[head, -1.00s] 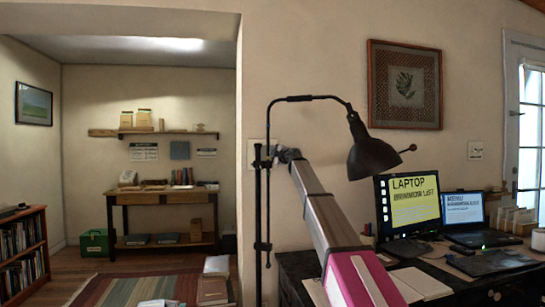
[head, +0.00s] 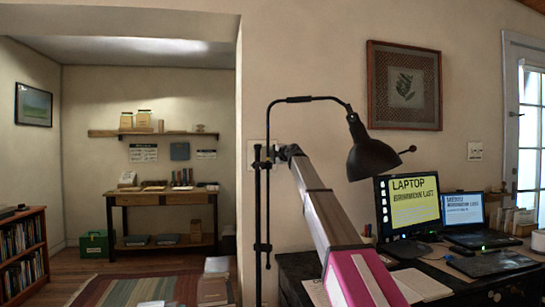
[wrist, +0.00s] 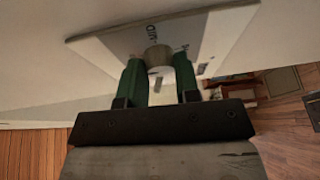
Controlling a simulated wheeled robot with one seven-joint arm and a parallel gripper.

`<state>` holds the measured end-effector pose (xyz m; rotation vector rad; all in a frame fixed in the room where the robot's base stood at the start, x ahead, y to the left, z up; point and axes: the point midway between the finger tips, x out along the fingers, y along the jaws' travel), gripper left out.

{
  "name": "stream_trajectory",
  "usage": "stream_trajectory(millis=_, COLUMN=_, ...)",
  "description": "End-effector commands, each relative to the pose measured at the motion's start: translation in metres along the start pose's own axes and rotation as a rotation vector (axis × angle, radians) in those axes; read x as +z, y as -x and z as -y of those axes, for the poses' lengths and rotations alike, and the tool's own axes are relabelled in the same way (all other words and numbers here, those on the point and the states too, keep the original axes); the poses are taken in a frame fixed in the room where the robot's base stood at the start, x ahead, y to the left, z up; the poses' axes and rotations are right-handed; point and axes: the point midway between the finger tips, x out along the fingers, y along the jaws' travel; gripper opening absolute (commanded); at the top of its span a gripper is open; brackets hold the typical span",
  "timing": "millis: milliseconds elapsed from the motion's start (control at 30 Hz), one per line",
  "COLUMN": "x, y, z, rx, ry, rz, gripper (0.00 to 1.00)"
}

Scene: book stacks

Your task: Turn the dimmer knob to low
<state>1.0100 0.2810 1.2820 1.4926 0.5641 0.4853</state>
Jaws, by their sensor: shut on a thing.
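In the head view the plate (head: 253,148) is on the wall beside the doorway opening, and my gripper there is mostly hidden by my arm and the lamp's pole.
A black lamp (head: 371,157) on a thin pole stands close to my arm, its pole in front of the plate. A dark desk (head: 296,264) with a monitor (head: 408,205) and a laptop (head: 464,214) is at right. An alcove with a wooden table (head: 161,199) opens at left.

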Motion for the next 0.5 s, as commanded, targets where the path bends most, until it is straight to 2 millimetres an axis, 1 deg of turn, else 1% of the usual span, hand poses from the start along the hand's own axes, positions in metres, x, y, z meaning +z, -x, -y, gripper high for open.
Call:
stream_trajectory(millis=100, x=-0.0016, y=0.0000, z=0.0011, rx=-0.003, ry=0.000, rz=-0.004, gripper=0.06)
stream_trajectory(millis=133, x=-0.0017, y=0.0000, z=0.0011, rx=-0.003, ry=0.000, rz=-0.004, gripper=0.40)
stream_trajectory(millis=167, x=-0.0016, y=0.0000, z=0.0011, rx=-0.002, ry=0.000, rz=-0.003, gripper=0.49)
stream_trajectory(millis=200, x=-0.0015, y=0.0000, z=0.0010, rx=-0.002, ry=0.000, rz=-0.003, gripper=0.55)
stream_trajectory(millis=500, x=-0.0006, y=0.0009, z=0.0005, rx=0.000, ry=-0.001, rz=-0.001, gripper=0.55)
